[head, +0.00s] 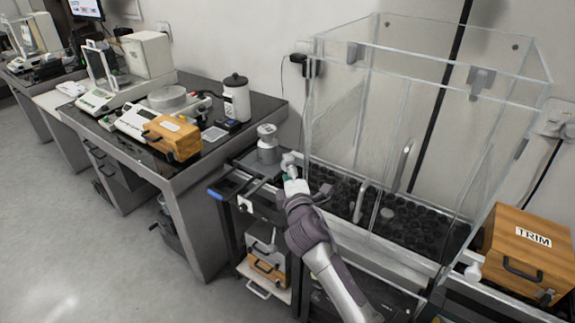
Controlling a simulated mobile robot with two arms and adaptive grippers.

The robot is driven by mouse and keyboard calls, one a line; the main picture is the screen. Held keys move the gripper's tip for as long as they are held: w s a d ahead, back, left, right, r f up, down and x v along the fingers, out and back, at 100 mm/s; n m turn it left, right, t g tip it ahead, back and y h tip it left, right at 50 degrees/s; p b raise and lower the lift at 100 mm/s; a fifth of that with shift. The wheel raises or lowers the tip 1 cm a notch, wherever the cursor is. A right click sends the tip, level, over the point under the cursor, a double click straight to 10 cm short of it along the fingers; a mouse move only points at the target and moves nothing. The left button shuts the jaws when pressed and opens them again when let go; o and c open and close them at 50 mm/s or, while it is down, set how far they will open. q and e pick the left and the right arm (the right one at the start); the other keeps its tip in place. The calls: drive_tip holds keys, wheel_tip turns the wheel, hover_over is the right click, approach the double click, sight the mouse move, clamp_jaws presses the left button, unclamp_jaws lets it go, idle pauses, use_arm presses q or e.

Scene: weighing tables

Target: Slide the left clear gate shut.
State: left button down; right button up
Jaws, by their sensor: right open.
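A tall clear box (540,75) stands on the table at the right, over a bed of dark round pieces (420,232). Clear panels with pale upright handles (360,201) show within it. The panels overlap, so I cannot tell which is the left gate or how far it stands open. My right gripper (291,168) is open at the box's left side, close to a pale knob-like part (289,159). I cannot tell whether they touch. My left gripper is out of view.
A grey metal canister (267,145) stands just behind my right gripper. A wooden case marked TRIM (530,250) sits right of the box. The left table (245,108) holds balances, an orange case (172,138) and a white canister (236,99). Open floor lies at lower left.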

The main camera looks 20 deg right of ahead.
drive_tip(key=shift+w, duration=0.85)
drive_tip(key=shift+w+d, duration=0.1)
drive_tip(key=shift+w, duration=0.15)
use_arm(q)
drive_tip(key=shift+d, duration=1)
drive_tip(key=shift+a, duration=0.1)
use_arm(e)
drive_tip(key=c, duration=0.5)
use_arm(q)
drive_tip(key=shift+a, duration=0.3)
use_arm(e)
clamp_jaws()
